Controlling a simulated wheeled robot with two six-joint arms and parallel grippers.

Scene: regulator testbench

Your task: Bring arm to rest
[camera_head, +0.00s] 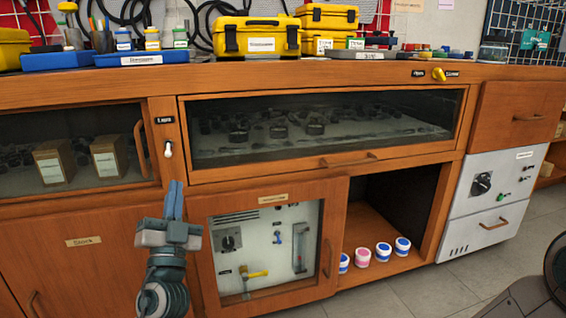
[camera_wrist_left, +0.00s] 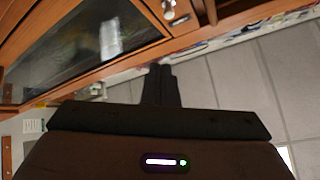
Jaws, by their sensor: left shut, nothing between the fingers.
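My left gripper (camera_head: 174,200) is in the lower left of the head view, its two fingers together and pointing up. It is in front of the wooden bench, left of the regulator compartment door (camera_head: 265,250). Nothing is held in it. In the left wrist view its dark fingers (camera_wrist_left: 160,85) also lie together, with the bench front and grey floor behind them. A white toggle switch (camera_head: 168,149) on the bench front is just above the fingertips, and they appear apart. My right gripper is not in view.
An open wooden compartment (camera_head: 400,200) holds several small lidded jars (camera_head: 383,251). A glass-fronted cabinet (camera_head: 320,130) is above it. Yellow cases (camera_head: 256,36) and trays stand on the bench top. A metal panel unit (camera_head: 490,195) is at the right. Tiled floor (camera_head: 440,290) is free in front.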

